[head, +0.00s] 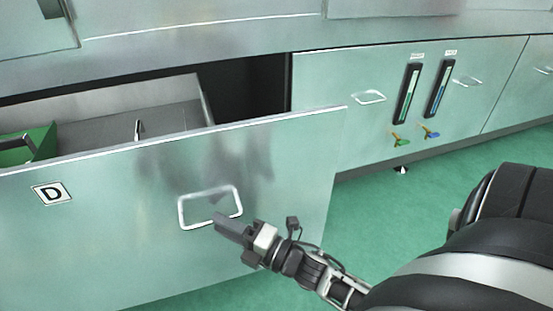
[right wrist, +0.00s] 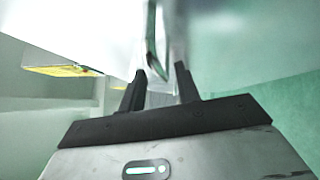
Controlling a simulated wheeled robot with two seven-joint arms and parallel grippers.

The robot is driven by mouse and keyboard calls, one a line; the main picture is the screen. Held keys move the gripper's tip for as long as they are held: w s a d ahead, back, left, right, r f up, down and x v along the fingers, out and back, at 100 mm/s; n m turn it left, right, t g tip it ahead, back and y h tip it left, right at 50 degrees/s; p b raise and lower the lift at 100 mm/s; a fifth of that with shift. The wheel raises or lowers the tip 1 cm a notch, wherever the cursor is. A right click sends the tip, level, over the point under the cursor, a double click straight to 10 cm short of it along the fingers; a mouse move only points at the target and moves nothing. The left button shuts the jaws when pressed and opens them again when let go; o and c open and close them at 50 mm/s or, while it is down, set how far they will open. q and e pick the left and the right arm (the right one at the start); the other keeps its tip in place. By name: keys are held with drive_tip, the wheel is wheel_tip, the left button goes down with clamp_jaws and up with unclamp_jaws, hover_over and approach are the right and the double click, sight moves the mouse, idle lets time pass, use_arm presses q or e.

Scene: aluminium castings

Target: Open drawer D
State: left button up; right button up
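Drawer D (head: 110,235) is pulled out from the cabinet in the head view, its front marked with a "D" label (head: 52,193). Its open top shows a grey interior with a green item at the left. The drawer's wire handle (head: 210,190) is on the front. My right gripper (head: 222,222) is at the handle's lower right corner, overlapping it in the head view. In the right wrist view its two fingers (right wrist: 160,88) stand apart, with a thin upright edge, seemingly the handle (right wrist: 152,55), in line with the gap. Contact cannot be told. My left gripper is out of view.
The cabinet front to the right (head: 370,140) is closed and has two gauges (head: 409,92) (head: 440,88), small valves (head: 399,139) and other handles (head: 369,97). Green floor (head: 420,185) is clear in front of it. A metal ledge (head: 240,40) runs above the drawer.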

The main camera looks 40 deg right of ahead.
use_arm(q)
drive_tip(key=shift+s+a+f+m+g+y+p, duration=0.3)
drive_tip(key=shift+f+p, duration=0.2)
drive_tip(key=shift+p, duration=0.25)
use_arm(e)
drive_tip(key=v, duration=1.3)
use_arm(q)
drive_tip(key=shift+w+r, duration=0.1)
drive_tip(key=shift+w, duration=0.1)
use_arm(e)
drive_tip(key=shift+r, duration=0.1)
